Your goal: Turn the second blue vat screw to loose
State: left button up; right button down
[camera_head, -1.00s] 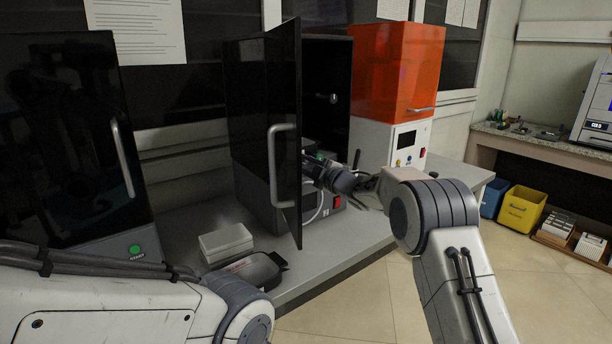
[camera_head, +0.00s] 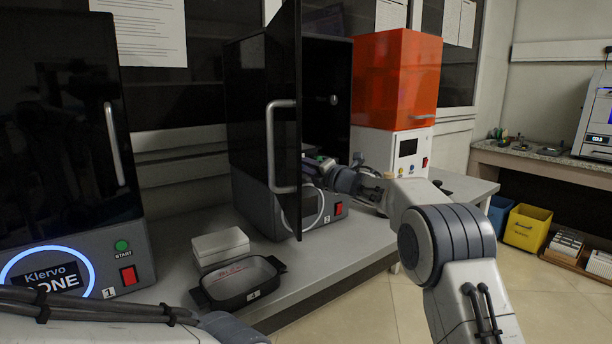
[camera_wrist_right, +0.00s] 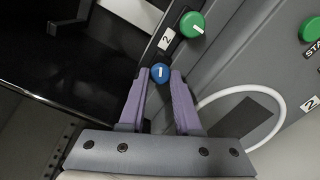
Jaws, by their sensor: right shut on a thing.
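The blue vat screw (camera_wrist_right: 160,73) is a small round knob with a white line across its face, nearly upright in the right wrist view. My right gripper (camera_wrist_right: 160,76) is shut on it, with one purple finger on each side. In the head view my right gripper (camera_head: 318,168) reaches into the open front of the printer marked 2 (camera_head: 258,200), just right of its black door (camera_head: 285,120). The screw cannot be made out there. My left gripper is out of view; only part of my left arm shows along the bottom.
A green knob (camera_wrist_right: 192,25) beside a label 2 sits just above the screw in the wrist view. A black tray (camera_head: 240,296) and a pale box (camera_head: 220,246) stand on the bench. The printer marked 1 (camera_head: 70,150) is at left, its ring lit.

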jog(key=n+b, duration=0.1)
jog(key=n, duration=0.1)
jog(key=n+b, duration=0.1)
jog(key=n, duration=0.1)
jog(key=n+b, duration=0.2)
jog(key=shift+w+d+f, duration=0.1)
jog(key=shift+d+f, duration=0.05)
jog(key=shift+f, duration=0.1)
jog(key=n+b, duration=0.2)
jog(key=n, duration=0.3)
jog(key=shift+r+n, duration=0.1)
jog(key=shift+n, duration=0.5)
jog(key=c, duration=0.6)
grip_release()
jog(key=shift+d, duration=0.1)
jog(key=shift+c, duration=0.2)
jog(key=shift+b, duration=0.3)
